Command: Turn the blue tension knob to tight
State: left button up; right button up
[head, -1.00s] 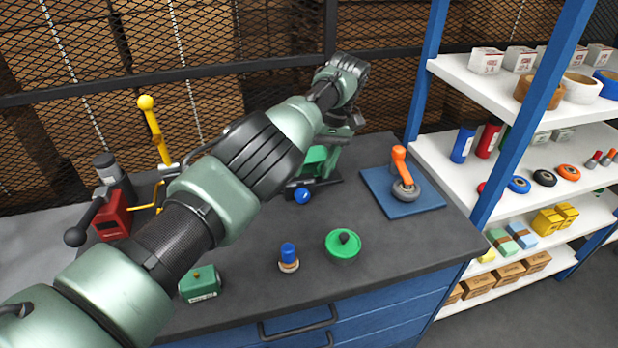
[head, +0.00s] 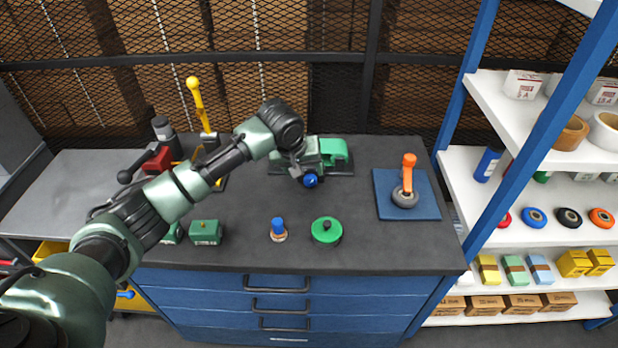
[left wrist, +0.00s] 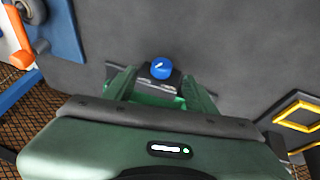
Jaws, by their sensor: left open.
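The blue tension knob (head: 310,181) is on the front of a small green and dark machine (head: 334,150) near the back of the workbench. In the left wrist view the knob (left wrist: 161,69) faces the camera and bears a white pointer mark. My left gripper (head: 298,168) is just left of and above the knob. In the left wrist view the gripper (left wrist: 160,88) has its two green fingers apart, with the knob just beyond and between their tips. I see no contact with the knob. The wrist hides part of the machine. My right gripper is not in view.
A yellow-levered device (head: 200,105) stands left. Shelves (head: 470,180) stand right.

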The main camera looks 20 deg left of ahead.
aim_at(310, 183)
pick_arm(q)
jog(key=p+x, duration=0.1)
jog(key=x, duration=0.5)
jog(key=shift+a+f, duration=0.15)
jog(key=shift+f, duration=0.25)
jog(key=shift+w+f, duration=0.15)
jog(key=shift+f, duration=0.1)
jog(key=shift+w+f, duration=0.15)
jog(key=shift+f, duration=0.2)
